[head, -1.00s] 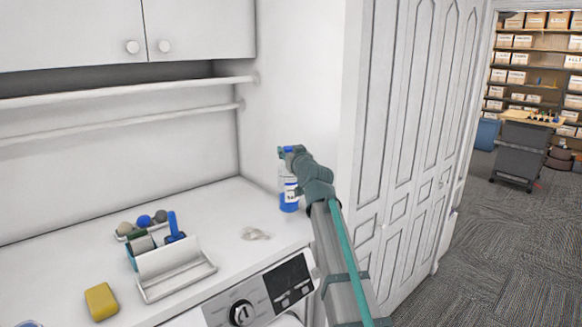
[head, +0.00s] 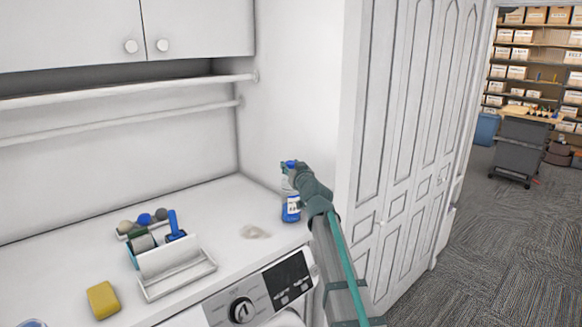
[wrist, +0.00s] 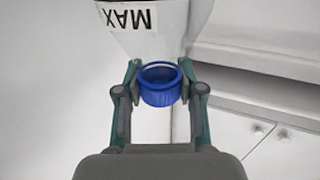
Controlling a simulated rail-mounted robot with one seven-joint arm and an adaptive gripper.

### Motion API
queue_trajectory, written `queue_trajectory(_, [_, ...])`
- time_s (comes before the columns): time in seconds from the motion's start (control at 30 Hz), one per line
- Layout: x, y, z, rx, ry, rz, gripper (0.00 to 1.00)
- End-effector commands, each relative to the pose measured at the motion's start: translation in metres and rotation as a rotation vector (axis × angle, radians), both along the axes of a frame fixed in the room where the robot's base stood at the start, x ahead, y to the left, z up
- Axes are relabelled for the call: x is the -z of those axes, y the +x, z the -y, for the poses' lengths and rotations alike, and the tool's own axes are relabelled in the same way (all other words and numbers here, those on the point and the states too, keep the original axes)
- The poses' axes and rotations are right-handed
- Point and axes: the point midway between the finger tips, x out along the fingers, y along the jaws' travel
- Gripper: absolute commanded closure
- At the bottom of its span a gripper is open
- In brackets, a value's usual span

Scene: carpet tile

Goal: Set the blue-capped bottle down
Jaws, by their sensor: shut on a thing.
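The blue-capped bottle (head: 291,210) shows blue liquid and a white label near the right end of the white counter (head: 205,205). It looks roughly upright; I cannot tell whether its base touches the counter. My gripper (head: 292,180) is shut on its upper part and hides some of its right side. In the wrist view my gripper (wrist: 160,92) has its fingers on both sides of the blue cap (wrist: 160,88). The bottle's body (wrist: 152,35), lettered MAX, extends beyond the cap.
A pale, flat item (head: 256,232) lies just left of the bottle. A white caddy (head: 172,258) and a yellow sponge (head: 103,299) sit farther left. A washing machine (head: 262,295) is below the counter front, and a white panelled door (head: 400,130) stands to the right.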

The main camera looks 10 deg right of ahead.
Motion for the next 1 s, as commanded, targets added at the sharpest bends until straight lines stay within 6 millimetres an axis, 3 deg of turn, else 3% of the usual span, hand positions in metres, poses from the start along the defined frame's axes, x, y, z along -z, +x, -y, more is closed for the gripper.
queue_trajectory(0.17, [0.003,0.000,0.000,0.000,0.000,0.001,1.00])
queue_trajectory(0.2, [0.003,0.000,0.000,0.000,0.000,0.000,0.59])
queue_trajectory(0.33, [0.002,0.000,0.000,0.000,0.000,0.000,0.37])
queue_trajectory(0.77, [-0.002,0.000,0.000,0.000,0.000,0.000,0.37])
queue_trajectory(1.0, [0.003,-0.040,0.006,0.001,0.000,0.002,0.37])
